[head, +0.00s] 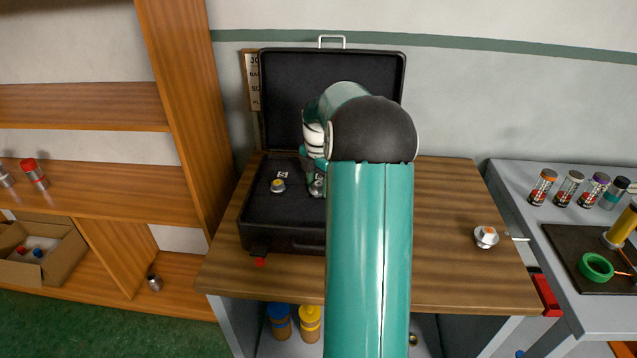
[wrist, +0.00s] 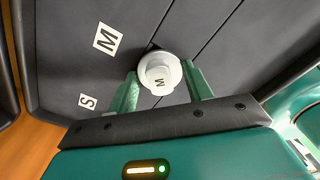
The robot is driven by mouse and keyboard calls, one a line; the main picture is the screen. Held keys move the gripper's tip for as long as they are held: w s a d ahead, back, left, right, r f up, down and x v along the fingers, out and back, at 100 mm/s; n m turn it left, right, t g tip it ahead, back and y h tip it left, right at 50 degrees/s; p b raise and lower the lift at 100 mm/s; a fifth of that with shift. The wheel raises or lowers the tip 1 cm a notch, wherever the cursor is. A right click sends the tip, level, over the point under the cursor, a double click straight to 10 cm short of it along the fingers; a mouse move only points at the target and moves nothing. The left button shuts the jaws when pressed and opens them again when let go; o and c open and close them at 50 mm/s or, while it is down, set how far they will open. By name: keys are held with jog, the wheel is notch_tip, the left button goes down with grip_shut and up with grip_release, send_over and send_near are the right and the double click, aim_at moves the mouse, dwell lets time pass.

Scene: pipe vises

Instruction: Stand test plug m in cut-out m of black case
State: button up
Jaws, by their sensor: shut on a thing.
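Test plug m (wrist: 160,73), a pale round plug marked M on top, is between the green fingers of my gripper (wrist: 160,86) in the wrist view. The fingers are shut on it from both sides. It is over the dark insert of the black case (head: 283,238), close to the M label (wrist: 107,39). The plug hides cut-out m, so I cannot tell how deep it sits. In the head view the open case stands on the wooden bench, lid up, and my arm covers its right part.
A plug with a yellowish top (head: 278,186) stands in the case by the S label. The raised case lid (head: 290,95) is behind my gripper. A wooden shelf (head: 180,110) stands left.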

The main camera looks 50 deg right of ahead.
aim_at(319, 184)
jog(key=shift+f, duration=0.4)
jog(key=shift+s+a+f, duration=0.1)
jog(key=shift+s+f, duration=0.05)
jog(key=shift+f, duration=0.2)
jog(key=o, duration=1.1)
jog(key=shift+f, duration=0.15)
jog(key=shift+s, duration=0.15)
jog(key=shift+d, duration=0.2)
jog(key=r, duration=1.3)
jog(key=shift+w+a+r, duration=0.1)
jog(key=shift+w+r, duration=0.2)
jog(key=shift+r, duration=0.1)
